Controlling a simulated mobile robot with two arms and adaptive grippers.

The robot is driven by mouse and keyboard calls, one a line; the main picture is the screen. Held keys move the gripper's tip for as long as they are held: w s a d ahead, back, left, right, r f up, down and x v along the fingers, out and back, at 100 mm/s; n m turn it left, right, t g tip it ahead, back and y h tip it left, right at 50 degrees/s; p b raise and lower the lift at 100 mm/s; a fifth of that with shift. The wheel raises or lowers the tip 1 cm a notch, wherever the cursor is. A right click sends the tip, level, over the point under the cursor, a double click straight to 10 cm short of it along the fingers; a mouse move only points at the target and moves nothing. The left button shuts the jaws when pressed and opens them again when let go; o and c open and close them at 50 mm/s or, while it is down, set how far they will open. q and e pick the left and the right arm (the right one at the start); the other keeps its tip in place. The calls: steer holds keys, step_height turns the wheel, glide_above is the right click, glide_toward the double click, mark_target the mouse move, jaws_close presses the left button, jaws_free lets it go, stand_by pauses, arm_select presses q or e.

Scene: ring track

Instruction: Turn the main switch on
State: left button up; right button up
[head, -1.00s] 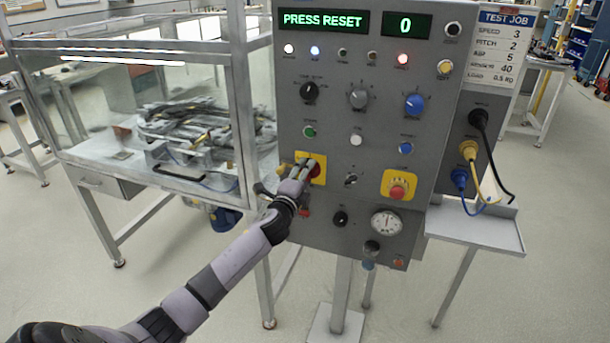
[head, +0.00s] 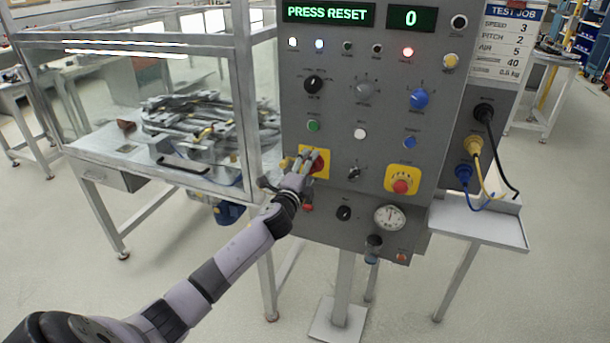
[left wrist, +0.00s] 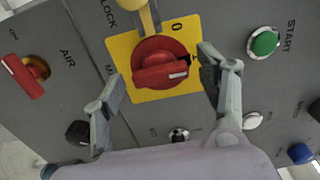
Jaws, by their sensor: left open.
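The main switch (head: 319,164) is a red rotary knob on a yellow plate at the lower left of the grey control panel. In the left wrist view the red knob (left wrist: 160,66) has a raised bar lying nearly level in the picture, with a white mark at its right end. A "0" is printed on the plate above it. My left gripper (head: 307,163) is at the switch and partly covers it in the head view. In the left wrist view its open fingers (left wrist: 162,75) stand either side of the knob; contact cannot be told. My right gripper is not in view.
The panel display (head: 328,13) reads "PRESS RESET". A yellow lock piece (left wrist: 148,18) sits close beside the plate, and a red AIR handle (left wrist: 25,75) is nearby. A red emergency button (head: 401,186) is to the right. A glass-sided enclosure (head: 190,185) stands left of the panel.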

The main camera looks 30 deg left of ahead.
arm_select(q)
steer(key=v, duration=1.1)
steer(key=shift+s+d, duration=0.2)
steer(key=shift+s, duration=0.2)
steer(key=s+f+n+g, duration=0.2)
steer(key=f+g, duration=0.1)
steer(key=f, duration=0.9)
steer(key=s+f+n+g, duration=0.2)
steer(key=s+f, duration=0.1)
steer(key=f, duration=0.9)
steer(key=s+d+f+n+g+h, duration=0.1)
steer(key=s+f+g, duration=0.1)
steer(key=s+f, duration=0.45)
steer(key=s+d+f+n+g+h, duration=0.1)
steer(key=s+d+f+n+g, duration=0.15)
steer(key=f, duration=0.75)
steer(key=s+d+f+n+g, duration=0.1)
steer(key=s+d+f, duration=0.3)
steer(key=s, duration=0.8)
steer(key=s+d+f+n+g+h, duration=0.1)
steer(key=s+d+f+n+g, duration=0.1)
steer(key=s+f, duration=0.7)
steer(key=s+d+f+n+g+h, duration=0.1)
steer(key=s+d+f+g, duration=0.3)
steer(key=s, duration=1.1)
steer(key=d+f+n, duration=0.1)
steer(key=d+f, duration=0.2)
